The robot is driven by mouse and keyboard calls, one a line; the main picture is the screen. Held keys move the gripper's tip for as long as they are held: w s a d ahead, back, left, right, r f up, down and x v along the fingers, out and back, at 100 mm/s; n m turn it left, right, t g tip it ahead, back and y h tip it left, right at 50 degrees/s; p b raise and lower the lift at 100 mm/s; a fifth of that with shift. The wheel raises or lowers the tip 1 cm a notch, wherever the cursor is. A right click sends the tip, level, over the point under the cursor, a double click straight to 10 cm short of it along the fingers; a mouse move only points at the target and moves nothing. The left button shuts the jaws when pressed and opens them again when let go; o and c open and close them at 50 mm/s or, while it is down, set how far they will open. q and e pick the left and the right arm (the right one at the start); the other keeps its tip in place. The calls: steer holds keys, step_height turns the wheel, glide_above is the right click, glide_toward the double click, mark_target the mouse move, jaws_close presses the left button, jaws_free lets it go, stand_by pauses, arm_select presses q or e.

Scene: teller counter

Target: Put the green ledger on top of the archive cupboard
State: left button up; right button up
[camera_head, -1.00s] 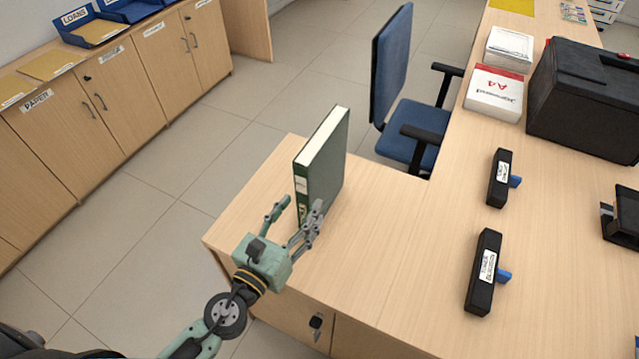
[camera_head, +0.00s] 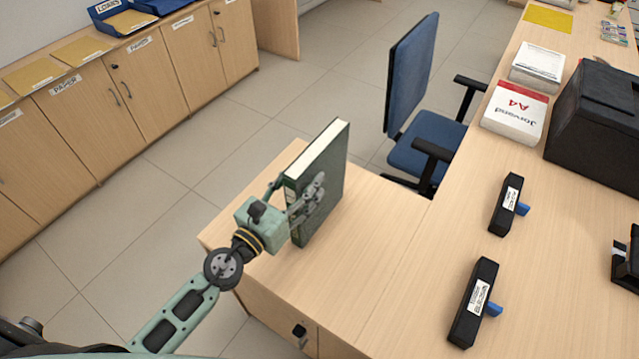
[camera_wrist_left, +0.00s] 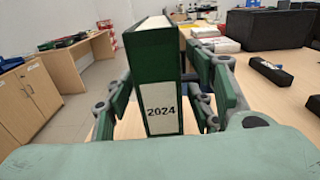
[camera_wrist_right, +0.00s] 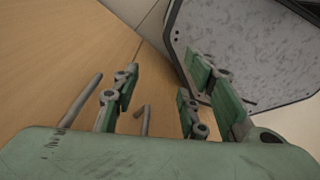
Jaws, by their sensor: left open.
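The green ledger (camera_head: 322,190) stands upright on the wooden desk's near left corner, its pale page edge up. In the left wrist view its spine (camera_wrist_left: 158,70) with the white "2024" label faces me. My left gripper (camera_head: 296,188) is open, with one finger on each side of the ledger; I cannot tell whether they touch it. My right gripper (camera_wrist_right: 160,85) shows only in the right wrist view, its fingers apart with nothing between them. A row of wooden cupboards (camera_head: 140,90) runs along the wall at left; I cannot read which label says archive.
Yellow envelopes (camera_head: 33,75) and blue trays (camera_head: 122,18) lie on the cupboard tops. A blue chair (camera_head: 425,155) stands behind the desk. Open floor separates desk and cupboards.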

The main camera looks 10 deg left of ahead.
mark_target(315, 168)
arm_select(q)
steer(key=p+x, duration=0.1)
steer(key=x, duration=0.3)
steer(key=shift+w+d+r, duration=0.1)
steer(key=shift+w+d, duration=0.05)
steer(key=shift+w, duration=0.2)
steer(key=shift+w+d, duration=0.15)
steer(key=shift+w, duration=0.1)
steer(key=shift+c, duration=0.4)
jaws_close()
arm_select(e)
steer(key=shift+s+a+r, duration=0.2)
steer(key=shift+a+r, duration=0.15)
steer(key=shift+r, duration=0.2)
arm_select(q)
steer(key=shift+r, duration=0.1)
arm_select(e)
steer(key=shift+s, duration=0.1)
